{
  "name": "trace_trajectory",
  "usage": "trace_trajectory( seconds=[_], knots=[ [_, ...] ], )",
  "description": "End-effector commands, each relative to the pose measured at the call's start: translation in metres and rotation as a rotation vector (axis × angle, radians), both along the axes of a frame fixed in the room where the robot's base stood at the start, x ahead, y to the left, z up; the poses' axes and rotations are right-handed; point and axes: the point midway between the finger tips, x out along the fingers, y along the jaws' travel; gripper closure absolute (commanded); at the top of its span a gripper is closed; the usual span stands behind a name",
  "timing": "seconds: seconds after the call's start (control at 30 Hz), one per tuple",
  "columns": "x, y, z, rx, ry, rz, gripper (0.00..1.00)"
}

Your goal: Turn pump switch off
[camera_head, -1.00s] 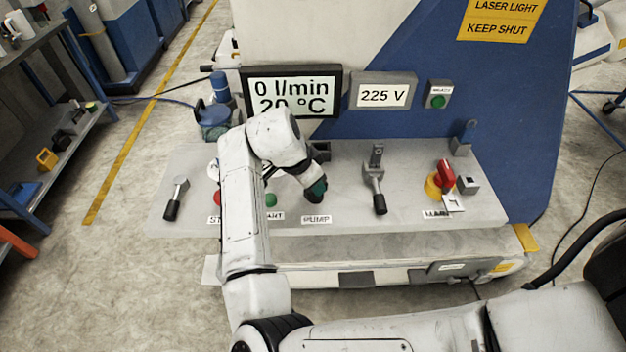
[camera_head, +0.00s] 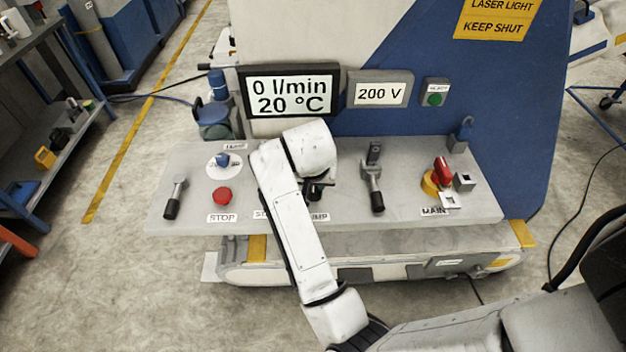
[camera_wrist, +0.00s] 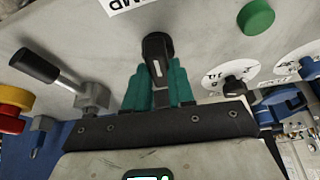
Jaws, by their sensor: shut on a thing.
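The pump switch is a black handle (camera_wrist: 157,48) on the grey panel, beside a partly cut-off label (camera_wrist: 125,4) at the top of the wrist view. My gripper (camera_wrist: 158,78) has its teal fingers on both sides of the handle and is shut on it. In the head view, my white arm covers the gripper and most of the switch area; part of the PUMP label (camera_head: 320,217) shows beside it.
Displays read 0 l/min, 20 °C (camera_head: 289,93) and 200 V (camera_head: 379,94).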

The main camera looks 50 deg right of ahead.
Motion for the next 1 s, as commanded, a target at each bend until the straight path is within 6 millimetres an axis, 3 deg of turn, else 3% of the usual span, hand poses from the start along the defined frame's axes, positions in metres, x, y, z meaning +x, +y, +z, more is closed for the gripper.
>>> trace_trajectory(
  seconds=[0.3, 0.8, 0.83, 1.0],
  knots=[
    [0.0005, -0.0005, 0.0017, -0.003, -0.005, 0.108, 1.0],
    [0.001, -0.0003, 0.0016, -0.003, -0.007, 0.126, 1.0],
    [0.0011, -0.0004, 0.0017, -0.003, -0.007, 0.126, 0.76],
    [0.0005, -0.0005, 0.0012, -0.001, -0.005, 0.125, 0.59]
  ],
)
